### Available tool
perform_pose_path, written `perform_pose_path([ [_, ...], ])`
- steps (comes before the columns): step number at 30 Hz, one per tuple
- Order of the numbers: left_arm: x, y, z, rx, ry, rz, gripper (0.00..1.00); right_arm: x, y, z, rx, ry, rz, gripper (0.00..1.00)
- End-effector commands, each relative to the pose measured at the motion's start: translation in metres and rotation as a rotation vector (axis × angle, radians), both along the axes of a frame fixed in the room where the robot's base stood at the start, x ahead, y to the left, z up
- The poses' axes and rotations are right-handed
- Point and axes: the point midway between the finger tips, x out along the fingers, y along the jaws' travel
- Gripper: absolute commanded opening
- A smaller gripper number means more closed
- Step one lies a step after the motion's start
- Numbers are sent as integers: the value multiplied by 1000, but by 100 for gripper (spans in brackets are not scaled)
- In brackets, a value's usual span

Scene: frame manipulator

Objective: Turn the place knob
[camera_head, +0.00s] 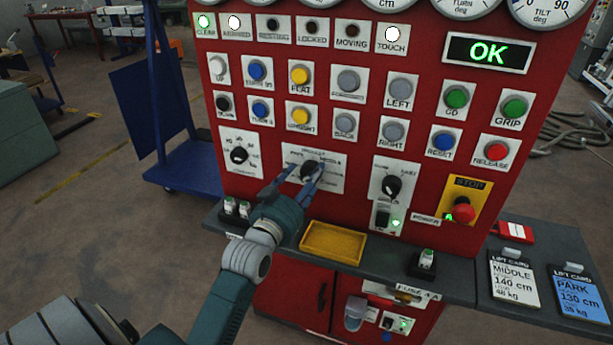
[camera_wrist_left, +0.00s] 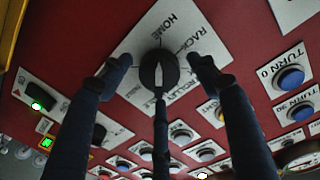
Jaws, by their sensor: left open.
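The place knob (camera_head: 309,169) is a round black knob on a white plate in the lower middle of the red panel. In the left wrist view the knob (camera_wrist_left: 159,72) has a white pointer line, and its plate shows words such as HOME and RACK. My left gripper (camera_head: 300,186) is at this plate. In the wrist view its dark fingers (camera_wrist_left: 160,75) are spread open, one on each side of the knob and one in front of its edge. A gap shows at both sides; whether the third finger touches is unclear. My right gripper is out of view.
Other black knobs sit to the left (camera_head: 239,155) and right (camera_head: 391,187). Rows of coloured buttons are above. A red stop button (camera_head: 464,212) is at right. Below, a grey shelf holds a yellow tray (camera_head: 333,243) and lift cards (camera_head: 514,280).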

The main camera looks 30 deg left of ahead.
Motion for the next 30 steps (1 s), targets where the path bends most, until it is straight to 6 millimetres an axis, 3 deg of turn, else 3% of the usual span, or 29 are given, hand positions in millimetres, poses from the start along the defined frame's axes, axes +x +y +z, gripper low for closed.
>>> perform_pose_path([
  [10,4,1,0,1,0,0,60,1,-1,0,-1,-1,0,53],
  [17,4,1,0,1,0,0,16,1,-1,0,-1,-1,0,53],
  [30,4,1,3,66,14,-1,16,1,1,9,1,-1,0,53],
])
